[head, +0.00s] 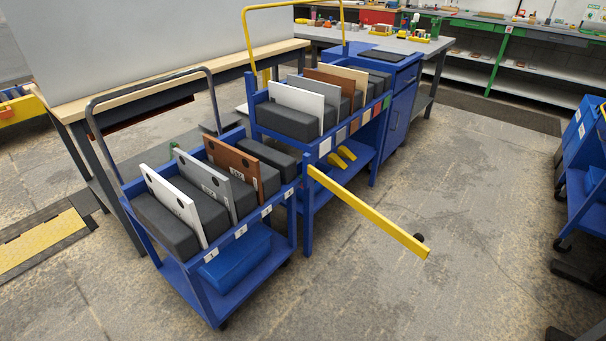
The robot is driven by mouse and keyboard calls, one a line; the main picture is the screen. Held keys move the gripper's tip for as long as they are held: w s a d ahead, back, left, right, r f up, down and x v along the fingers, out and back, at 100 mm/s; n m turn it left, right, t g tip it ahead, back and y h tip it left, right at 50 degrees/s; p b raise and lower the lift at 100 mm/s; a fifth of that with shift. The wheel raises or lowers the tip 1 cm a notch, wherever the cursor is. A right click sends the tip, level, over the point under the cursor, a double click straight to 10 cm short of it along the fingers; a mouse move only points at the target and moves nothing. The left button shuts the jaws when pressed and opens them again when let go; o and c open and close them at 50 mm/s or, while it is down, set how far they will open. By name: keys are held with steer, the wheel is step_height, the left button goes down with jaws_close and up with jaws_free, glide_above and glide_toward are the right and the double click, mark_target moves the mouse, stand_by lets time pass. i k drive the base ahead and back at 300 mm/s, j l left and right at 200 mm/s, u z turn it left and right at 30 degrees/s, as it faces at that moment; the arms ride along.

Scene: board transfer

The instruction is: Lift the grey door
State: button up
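A grey door panel (203,176) stands upright in the front blue cart (225,246), between dark foam blocks. It has dark round spots and a small label. A white panel (172,203) stands to its left and a brown panel (233,165) to its right. Another grey panel (318,86) stands in the rear blue cart (306,146), partly hidden behind a white panel (297,103). My gripper is not in view.
A yellow bar (368,212) juts out over the floor from the carts, right of the front cart. A workbench (180,78) stands behind on the left. Another blue cart (583,180) stands at the right edge. The floor (480,230) between is mostly clear.

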mark_target(217, 186)
steer(key=i+j, duration=1.25)
steer(key=j, duration=0.1)
